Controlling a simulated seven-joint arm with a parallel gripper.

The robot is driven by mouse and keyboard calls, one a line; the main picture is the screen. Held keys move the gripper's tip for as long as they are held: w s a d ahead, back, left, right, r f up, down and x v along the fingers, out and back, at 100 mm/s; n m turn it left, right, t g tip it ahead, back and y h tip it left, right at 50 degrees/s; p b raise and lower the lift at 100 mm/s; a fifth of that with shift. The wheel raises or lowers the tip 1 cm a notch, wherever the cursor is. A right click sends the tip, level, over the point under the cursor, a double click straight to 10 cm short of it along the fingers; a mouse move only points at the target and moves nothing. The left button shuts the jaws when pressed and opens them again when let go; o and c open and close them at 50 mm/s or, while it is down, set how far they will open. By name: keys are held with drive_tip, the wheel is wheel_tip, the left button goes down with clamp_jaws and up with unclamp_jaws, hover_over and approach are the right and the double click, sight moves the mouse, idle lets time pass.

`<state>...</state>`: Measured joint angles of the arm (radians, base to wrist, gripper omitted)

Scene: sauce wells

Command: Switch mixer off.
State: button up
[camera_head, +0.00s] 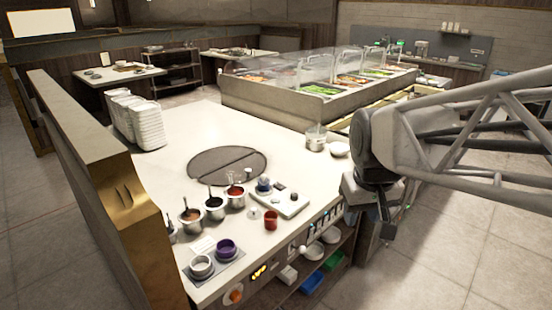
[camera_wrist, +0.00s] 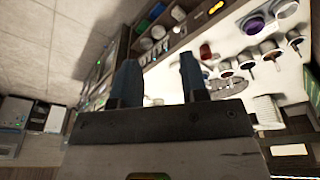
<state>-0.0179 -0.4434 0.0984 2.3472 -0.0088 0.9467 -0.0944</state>
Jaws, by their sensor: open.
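A flat white device (camera_head: 292,205) with dark parts on top lies near the counter's front edge; it may be the mixer, but its switch is too small to make out. A blue-topped item (camera_head: 264,185) stands at its back left corner. A red cup (camera_head: 271,220) stands in front of it. My gripper (camera_head: 386,212) hangs to the right of the counter, apart from the device. In the wrist view my gripper (camera_wrist: 160,82) shows two separated fingers with nothing between them. The red cup (camera_wrist: 206,50) shows beyond the right finger.
Several ladled sauce pots (camera_head: 214,208) stand left of the device. A purple cup (camera_head: 226,248) sits on a grey mat. The front panel has small controls and an orange round part (camera_head: 236,295). Stacked white containers (camera_head: 135,122) stand behind. A glass-covered food bar (camera_head: 320,85) is at the back.

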drive_tip(key=w+a+n, duration=0.2)
drive_tip(key=w, duration=1.3)
drive_tip(key=n+g, duration=0.2)
drive_tip(key=n, duration=0.4)
hover_over(282, 187)
wheel_tip(282, 187, down, 22)
drive_tip(key=shift+a+f, duration=0.1)
drive_tip(key=shift+s, duration=0.1)
drive_tip(key=shift+f, duration=3.85)
